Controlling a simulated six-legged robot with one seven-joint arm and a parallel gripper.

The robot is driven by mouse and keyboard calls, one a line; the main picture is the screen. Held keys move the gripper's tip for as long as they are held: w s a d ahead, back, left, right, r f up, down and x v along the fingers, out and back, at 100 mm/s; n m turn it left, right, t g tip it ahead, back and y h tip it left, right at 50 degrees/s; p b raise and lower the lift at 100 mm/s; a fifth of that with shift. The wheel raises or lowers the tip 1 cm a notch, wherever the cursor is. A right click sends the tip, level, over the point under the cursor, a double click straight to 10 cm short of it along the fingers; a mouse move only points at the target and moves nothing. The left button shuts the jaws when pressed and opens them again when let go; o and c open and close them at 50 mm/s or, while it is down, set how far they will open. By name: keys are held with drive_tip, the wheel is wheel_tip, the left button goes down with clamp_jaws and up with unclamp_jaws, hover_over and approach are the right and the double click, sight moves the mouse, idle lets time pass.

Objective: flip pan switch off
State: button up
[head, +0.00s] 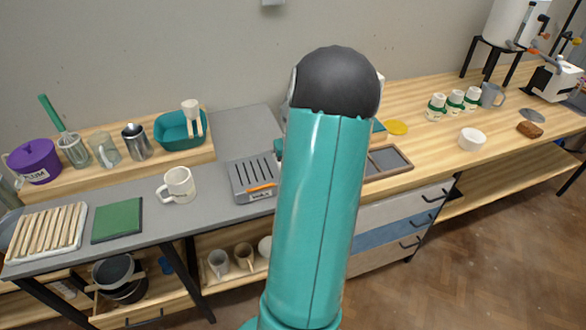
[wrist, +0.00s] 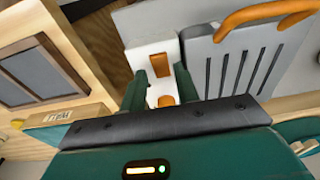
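In the wrist view a white box (wrist: 151,52) carries an orange rocker-like piece (wrist: 160,67) and a small orange knob (wrist: 166,99); this looks like the pan switch. Which way it is set I cannot tell. My gripper (wrist: 160,88) has its two green fingers apart, one on each side of the orange parts, with nothing held. I cannot tell whether the fingers touch the box. A grey slotted pan-like unit (wrist: 245,60) with an orange handle (wrist: 262,16) lies right beside the box; it also shows in the head view (head: 251,172). In the head view my arm hides the switch and gripper.
A white mug (head: 179,185) stands left of the slotted unit. A dark sectioned tray (head: 385,162) lies right of my arm, also in the wrist view (wrist: 42,72). A teal bin (head: 180,131) stands behind. The right wooden counter has free room around a white bowl (head: 471,139).

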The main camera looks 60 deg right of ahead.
wheel_tip(320, 180, up, 12)
drive_tip(key=shift+s+a, duration=0.4)
idle(0.3)
drive_tip(key=w+a+r+n+t+h, duration=0.15)
drive_tip(key=w+a+r, duration=0.35)
drive_tip(key=a, duration=0.6)
drive_tip(key=w+a+r+n, duration=0.25)
drive_tip(key=w+a, duration=0.35)
drive_tip(key=a, duration=0.6)
drive_tip(key=s+a+r+n+t+y, duration=0.1)
drive_tip(key=s+a+n, duration=0.1)
drive_tip(key=a, duration=1)
drive_tip(key=s+a+n+t+y, duration=0.1)
drive_tip(key=s+a+n+t, duration=0.1)
drive_tip(key=a, duration=1.1)
drive_tip(key=s+n, duration=0.1)
drive_tip(key=s, duration=0.1)
drive_tip(key=shift+s+a+r, duration=0.2)
drive_tip(key=shift+s+r, duration=0.1)
drive_tip(key=shift+r, duration=0.05)
